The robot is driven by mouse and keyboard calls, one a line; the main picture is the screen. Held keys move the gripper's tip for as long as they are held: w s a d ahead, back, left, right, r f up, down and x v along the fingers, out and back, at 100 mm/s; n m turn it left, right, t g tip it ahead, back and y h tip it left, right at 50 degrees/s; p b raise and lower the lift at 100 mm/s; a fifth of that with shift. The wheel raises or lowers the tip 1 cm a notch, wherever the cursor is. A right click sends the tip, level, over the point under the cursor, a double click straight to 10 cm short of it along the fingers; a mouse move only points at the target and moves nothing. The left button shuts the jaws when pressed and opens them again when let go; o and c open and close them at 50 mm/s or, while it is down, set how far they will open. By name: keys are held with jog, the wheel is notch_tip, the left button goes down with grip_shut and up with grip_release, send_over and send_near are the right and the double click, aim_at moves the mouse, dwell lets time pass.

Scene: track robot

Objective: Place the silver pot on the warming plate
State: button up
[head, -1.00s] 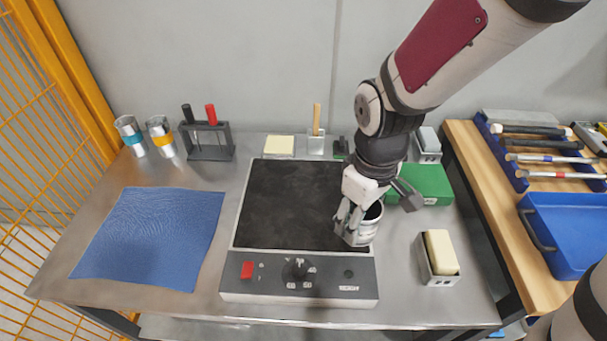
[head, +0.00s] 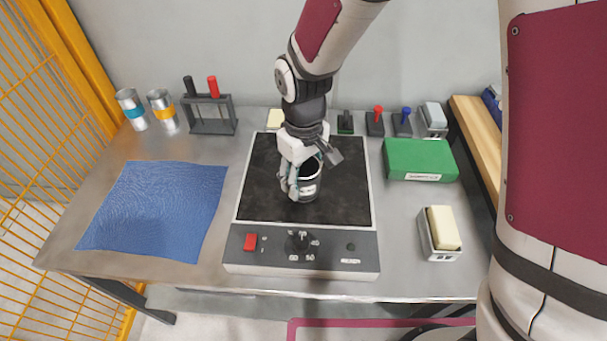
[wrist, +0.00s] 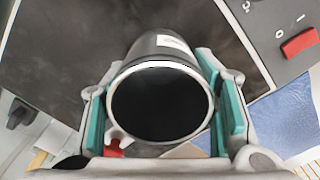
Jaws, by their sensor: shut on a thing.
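The silver pot (head: 309,184) is an open cylinder with a dark inside and a pale label. My gripper (head: 297,178) is shut on it from the sides, over the middle of the black warming plate (head: 345,205). In the wrist view the pot (wrist: 160,103) is between the green pads of my gripper (wrist: 165,118), with its open rim facing the camera. The warming plate (wrist: 60,50) lies beyond it. I cannot tell whether the pot's base touches the plate. The plate's front panel has a red switch (head: 250,242) and a black knob (head: 299,241).
Two tins, with blue (head: 131,108) and orange (head: 163,110) bands, stand at the back left beside a dark rack (head: 211,115). A blue cloth (head: 155,210) lies left. A green box (head: 420,160) and a holder with a cream block (head: 441,230) stand right.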

jog(key=shift+f, duration=0.2)
jog(key=o, duration=1.2)
jog(key=shift+o, duration=0.2)
jog(key=shift+r, duration=0.1)
notch_tip(320, 180, up, 12)
jog(key=p, duration=0.1)
jog(key=s+d+r+m+t, duration=0.1)
jog(key=s+d+r+m, duration=0.1)
jog(key=s+d+r, duration=0.3)
jog(key=s+d+r+m, duration=0.2)
jog(key=d+r, duration=0.2)
jog(key=d, duration=0.3)
jog(key=s+d+r+m+t, duration=0.1)
jog(key=s+d+m, duration=0.3)
jog(key=s+d, duration=0.4)
jog(key=s+t, duration=0.1)
jog(key=s, duration=0.4)
jog(key=shift+s+d+m, duration=0.2)
jog(key=shift+m, duration=0.1)
